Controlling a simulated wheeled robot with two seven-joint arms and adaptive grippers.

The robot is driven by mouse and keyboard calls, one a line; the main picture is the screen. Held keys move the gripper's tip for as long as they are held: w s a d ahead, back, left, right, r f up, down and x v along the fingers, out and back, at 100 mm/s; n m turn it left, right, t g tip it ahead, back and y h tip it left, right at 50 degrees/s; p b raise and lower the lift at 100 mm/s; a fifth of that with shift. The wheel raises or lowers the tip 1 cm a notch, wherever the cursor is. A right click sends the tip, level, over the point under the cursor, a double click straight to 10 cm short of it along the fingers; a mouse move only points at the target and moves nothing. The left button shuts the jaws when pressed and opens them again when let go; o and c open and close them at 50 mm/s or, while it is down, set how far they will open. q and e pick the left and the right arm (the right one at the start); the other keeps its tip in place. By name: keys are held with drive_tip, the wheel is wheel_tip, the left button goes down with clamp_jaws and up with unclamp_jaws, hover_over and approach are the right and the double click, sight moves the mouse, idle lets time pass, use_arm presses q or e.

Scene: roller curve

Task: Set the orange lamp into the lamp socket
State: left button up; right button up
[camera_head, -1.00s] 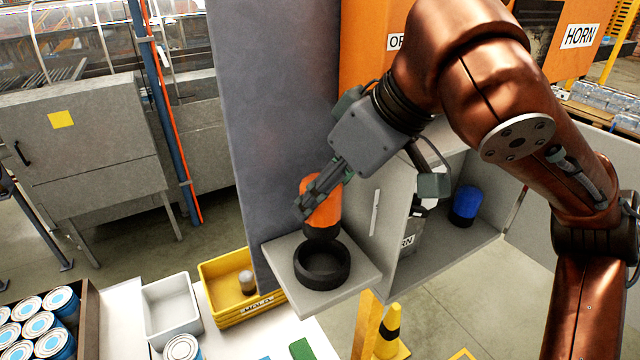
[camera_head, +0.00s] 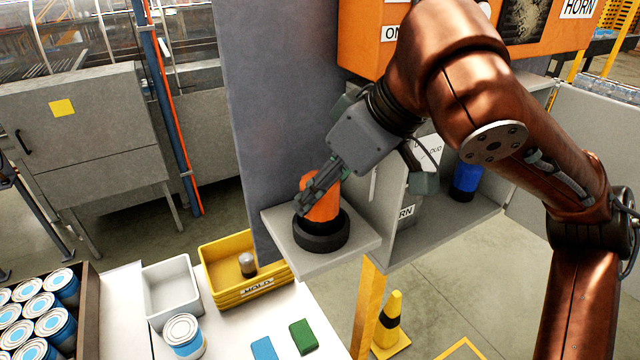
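The orange lamp (camera_head: 325,209) is upright, with its dark base down at the opening of the black ring-shaped lamp socket (camera_head: 321,239). The socket sits on a grey shelf (camera_head: 362,249) fixed to the grey column. My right gripper (camera_head: 317,197) comes down from the upper right, with its fingers against the lamp's orange body. It looks shut on the lamp. The near finger covers part of the lamp. How deep the base sits in the socket is hidden by the socket rim. My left gripper is not in view.
An open grey cabinet right of the shelf holds a blue lamp (camera_head: 466,182). A yellow bin (camera_head: 240,272), a white bin (camera_head: 171,292), a can (camera_head: 184,336), and blue (camera_head: 263,348) and green (camera_head: 303,336) blocks are below. A yellow-black post (camera_head: 390,322) stands on the floor.

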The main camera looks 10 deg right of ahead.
drive_tip(key=shift+s, duration=0.15)
drive_tip(key=o, duration=1.2)
drive_tip(key=shift+o, duration=0.5)
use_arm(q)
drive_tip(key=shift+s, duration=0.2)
use_arm(e)
drive_tip(key=v, duration=1.2)
